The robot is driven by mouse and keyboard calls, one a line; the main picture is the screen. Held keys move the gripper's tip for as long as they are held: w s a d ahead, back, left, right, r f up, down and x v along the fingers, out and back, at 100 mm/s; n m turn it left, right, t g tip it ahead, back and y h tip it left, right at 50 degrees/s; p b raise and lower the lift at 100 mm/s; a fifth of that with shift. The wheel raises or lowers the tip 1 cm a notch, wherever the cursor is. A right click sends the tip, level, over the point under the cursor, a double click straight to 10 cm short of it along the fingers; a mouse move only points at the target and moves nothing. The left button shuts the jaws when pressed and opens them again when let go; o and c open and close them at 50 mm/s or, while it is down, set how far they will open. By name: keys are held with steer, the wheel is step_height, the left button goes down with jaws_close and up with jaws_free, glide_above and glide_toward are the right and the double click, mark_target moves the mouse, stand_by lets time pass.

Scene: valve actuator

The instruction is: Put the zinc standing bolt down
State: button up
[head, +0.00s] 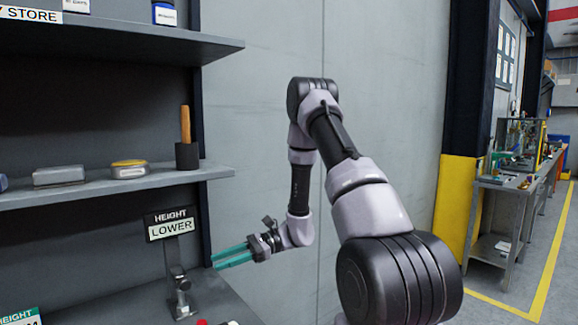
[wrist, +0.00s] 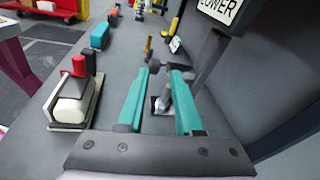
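A silver-grey upright metal piece (head: 179,284) stands on a small plate on the bench, below the HEIGHT LOWER sign; I cannot tell for certain that it is the zinc bolt. My gripper (head: 214,259) is to the right of it in the head view, with its teal fingers pointing left and apart. In the wrist view, my gripper (wrist: 160,72) has a clear gap between its fingers. A grey upright shape (wrist: 163,100) with a pale base shows through that gap, seemingly beyond the fingers. I see nothing clamped between them.
The HEIGHT LOWER sign (head: 170,224) stands close by the fingers.

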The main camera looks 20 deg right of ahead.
steer(key=s+d+r+n+t+h, duration=0.3)
steer(key=s+d+r+h, duration=0.1)
steer(key=r, duration=0.5)
steer(key=s+d+r+n+t+h, duration=0.3)
steer(key=s+r, duration=0.4)
steer(key=r, duration=0.3)
steer(key=s+d+r+n+t+h, duration=0.3)
steer(key=s+d+r+n+h, duration=0.1)
steer(key=r, duration=0.6)
steer(key=s+d+h, duration=0.1)
steer(key=d+h, duration=0.1)
steer(key=h, duration=0.1)
steer(key=shift+s+n, duration=0.25)
steer(key=shift+n, duration=0.05)
steer(key=shift+d+r, duration=0.1)
